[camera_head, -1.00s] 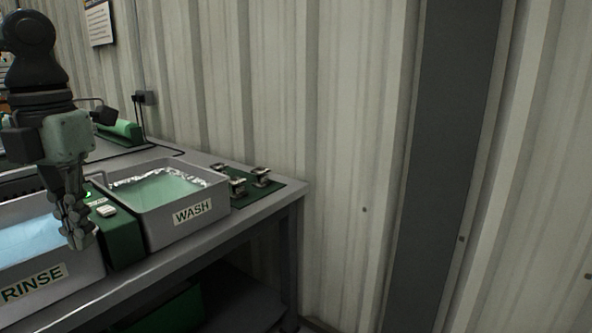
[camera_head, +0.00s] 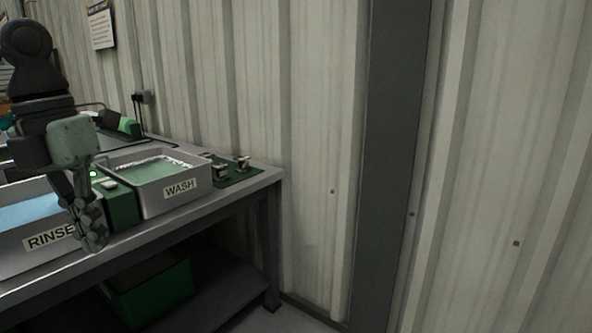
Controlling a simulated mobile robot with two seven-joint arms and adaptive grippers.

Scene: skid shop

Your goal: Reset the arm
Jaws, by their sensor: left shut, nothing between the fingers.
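My left arm comes in from the left edge. Its gripper (camera_head: 93,238) points down, shut and empty, in front of the gap between the rinse basin (camera_head: 22,262) and the green box (camera_head: 121,206) beside it. The gripper covers the right end of the RINSE label. My right gripper is not in view.
The wash basin (camera_head: 180,206) stands to the right of the green box. Small metal parts (camera_head: 242,164) sit on a green mat at the bench's (camera_head: 258,186) right end. A green bin (camera_head: 165,290) is on the lower shelf. A corrugated wall (camera_head: 312,120) stands behind.

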